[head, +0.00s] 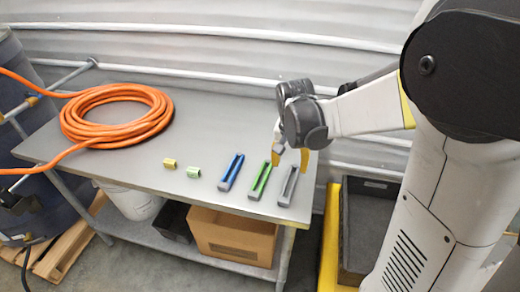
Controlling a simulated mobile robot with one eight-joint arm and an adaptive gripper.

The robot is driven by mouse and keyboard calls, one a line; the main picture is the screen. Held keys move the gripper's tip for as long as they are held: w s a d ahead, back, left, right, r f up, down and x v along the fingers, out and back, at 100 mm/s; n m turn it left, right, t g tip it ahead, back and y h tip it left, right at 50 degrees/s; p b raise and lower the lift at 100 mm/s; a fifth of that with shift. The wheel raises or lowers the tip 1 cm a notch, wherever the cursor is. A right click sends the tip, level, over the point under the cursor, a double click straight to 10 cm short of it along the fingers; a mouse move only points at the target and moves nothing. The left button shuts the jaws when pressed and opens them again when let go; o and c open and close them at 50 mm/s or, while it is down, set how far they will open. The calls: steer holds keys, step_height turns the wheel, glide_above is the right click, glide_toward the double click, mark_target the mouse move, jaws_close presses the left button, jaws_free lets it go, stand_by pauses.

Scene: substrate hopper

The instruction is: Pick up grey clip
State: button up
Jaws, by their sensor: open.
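The grey clip (288,187) lies on the metal table (215,160) near its right end, a long narrow piece pointing away from me. My gripper (290,157) hangs above the table with its yellow fingertips pointing down. It is open and empty, over the far end of the grey clip and the green clip. A green clip (260,182) lies just left of the grey one. A blue clip (231,172) lies left of the green one. The fingertips partly overlap the far ends in the picture; I cannot tell their exact height.
A small yellow piece (169,163) and a pale green piece (194,172) lie further left on the table. A coiled orange hose (117,142) fills the back left. A cardboard box (233,241) is on the lower shelf. A corrugated wall (200,50) stands behind; a dark tray (368,225) is to the right.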

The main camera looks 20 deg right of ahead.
steer(key=b, duration=0.2)
glide_above(289, 187)
steer(key=f, duration=0.5)
steer(key=shift+s+a, duration=0.25)
steer(key=shift+s, duration=0.15)
steer(key=f+b, duration=0.1)
steer(key=f, duration=0.3)
steer(key=f+b, duration=0.1)
steer(key=shift+w+d+f+b, duration=0.25)
steer(key=shift+w+f+b, duration=0.05)
steer(key=shift+w+f, duration=0.1)
steer(key=shift+r, duration=0.1)
steer(key=c, duration=1.2)
